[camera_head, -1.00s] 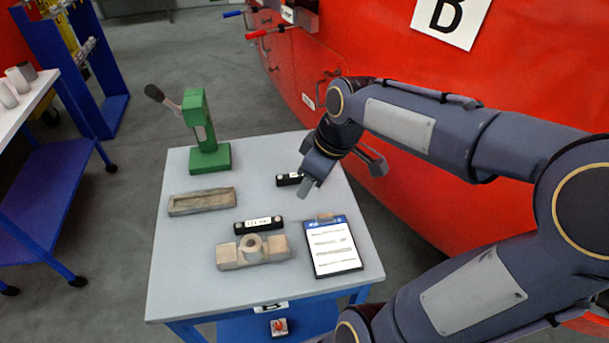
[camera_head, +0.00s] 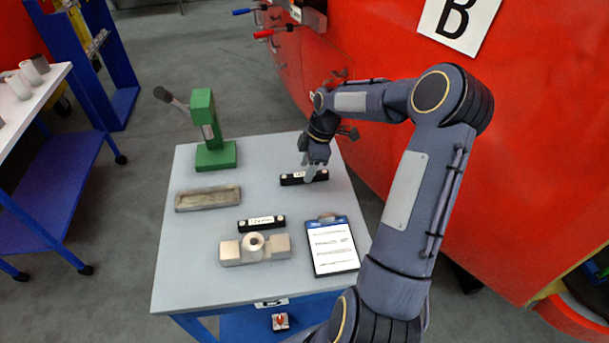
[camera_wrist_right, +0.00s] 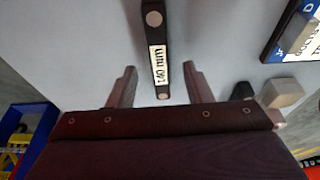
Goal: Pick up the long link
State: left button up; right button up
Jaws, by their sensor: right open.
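A black link (camera_head: 304,177) with a white label lies flat on the grey table, right of the green press. In the right wrist view its label reads "140 mm" on the link (camera_wrist_right: 154,45). My right gripper (camera_head: 312,168) is over this link, pointing down. In the right wrist view my right gripper (camera_wrist_right: 159,70) is open, with one finger on each side of the link's near end; I cannot tell whether they touch it. A second black link (camera_head: 261,223) with a white label lies nearer, behind the beige fixture. My left gripper is not in view.
The grey table (camera_head: 190,262) also holds a green press (camera_head: 214,155), a beige tray (camera_head: 208,199), a beige fixture (camera_head: 255,249) and a clipboard (camera_head: 332,245). A large red body (camera_head: 520,170) stands close on the right. The table's left front is clear.

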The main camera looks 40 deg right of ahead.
jog(key=shift+x, duration=1)
jog(key=shift+c, duration=0.2)
jog(key=shift+d, duration=0.1)
grip_shut()
jog(key=shift+r, duration=0.1)
jog(key=shift+r, duration=0.15)
